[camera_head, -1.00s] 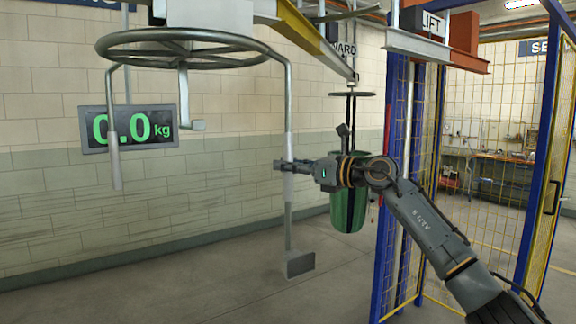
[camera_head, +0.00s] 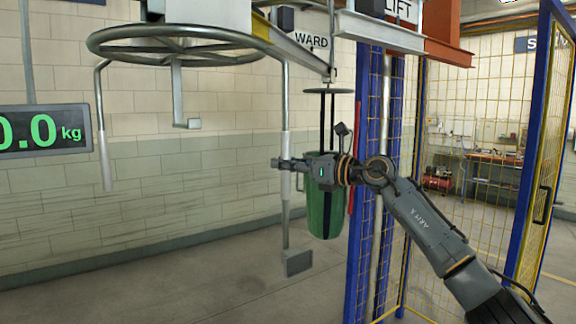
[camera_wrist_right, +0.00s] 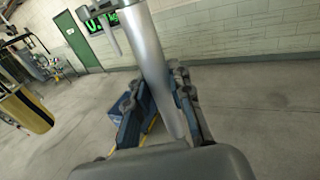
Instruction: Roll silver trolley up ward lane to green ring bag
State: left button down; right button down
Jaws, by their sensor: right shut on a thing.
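The silver trolley (camera_head: 285,112) hangs at the upper left in the head view, a wheel-like ring with several bent rods hanging down. My right gripper (camera_head: 284,165) is shut on its right-hand rod, above the small plate at the rod's foot. The grey rod also shows in the right wrist view (camera_wrist_right: 150,52), between the fingers of my right gripper (camera_wrist_right: 160,95). The green bag (camera_head: 328,208) hangs by dark straps from a dark ring (camera_head: 327,91), just right of and behind the rod. My gripper covers part of it. My left gripper is out of view.
An overhead beam with a WARD sign (camera_head: 311,41) runs toward the bag. A blue post and yellow mesh cage (camera_head: 362,200) stand close right of it, under a LIFT sign (camera_head: 398,8). A 0.0 kg display (camera_head: 45,130) hangs left. Floor below is clear.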

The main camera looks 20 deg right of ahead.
jog(key=shift+s+d+f, duration=0.1)
jog(key=shift+d+f, duration=0.05)
jog(key=shift+d, duration=0.05)
jog(key=c, duration=1.4)
grip_release()
jog(key=shift+d, duration=0.1)
jog(key=shift+o, duration=1.1)
jog(key=shift+s+d, duration=0.1)
jog(key=shift+d, duration=0.15)
jog(key=v, duration=1.2)
jog(key=shift+s, duration=0.3)
jog(key=shift+a, duration=0.15)
